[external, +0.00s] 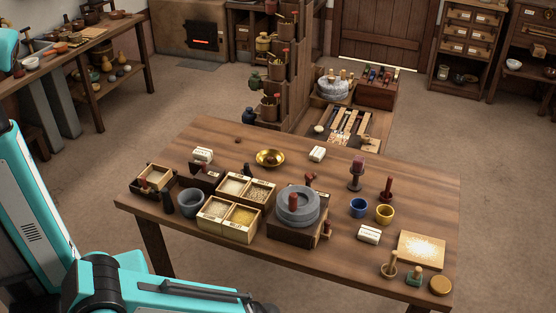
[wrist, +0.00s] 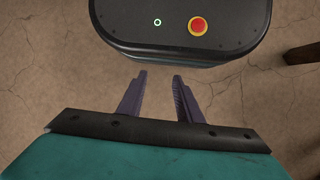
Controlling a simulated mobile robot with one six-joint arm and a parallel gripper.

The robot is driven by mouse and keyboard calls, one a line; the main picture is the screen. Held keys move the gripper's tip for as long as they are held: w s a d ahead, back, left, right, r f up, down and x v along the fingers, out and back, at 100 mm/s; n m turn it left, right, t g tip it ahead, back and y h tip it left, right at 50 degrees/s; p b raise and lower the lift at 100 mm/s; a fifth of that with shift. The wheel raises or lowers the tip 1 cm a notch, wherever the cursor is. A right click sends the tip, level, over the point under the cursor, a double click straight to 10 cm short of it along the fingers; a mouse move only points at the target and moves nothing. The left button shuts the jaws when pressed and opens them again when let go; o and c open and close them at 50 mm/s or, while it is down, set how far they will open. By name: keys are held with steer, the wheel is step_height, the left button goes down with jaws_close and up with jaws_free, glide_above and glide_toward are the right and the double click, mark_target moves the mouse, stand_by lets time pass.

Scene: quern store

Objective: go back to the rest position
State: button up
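My gripper (wrist: 159,77) shows in the wrist view with its two dark fingers apart and nothing between them. It hangs above the bare floor (wrist: 60,60), close to the dark rounded top of my own base, which carries a red button. In the external view my turquoise arm fills the lower left corner, in front of the table. The gripper's fingers cannot be made out there.
A table leg (external: 155,248) stands near my arm. Floor right of the table is clear.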

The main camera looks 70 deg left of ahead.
steer(key=shift+n+g+y, duration=0.3)
steer(key=shift+g+y, duration=0.1)
steer(key=s, duration=0.1)
steer(key=s+a+f, duration=0.1)
steer(key=s, duration=0.1)
steer(key=s+a, duration=0.1)
steer(key=s, duration=0.1)
steer(key=shift+a+f+p, duration=0.15)
steer(key=shift+f+p, duration=0.15)
steer(key=shift+f, duration=0.1)
stand_by(0.4)
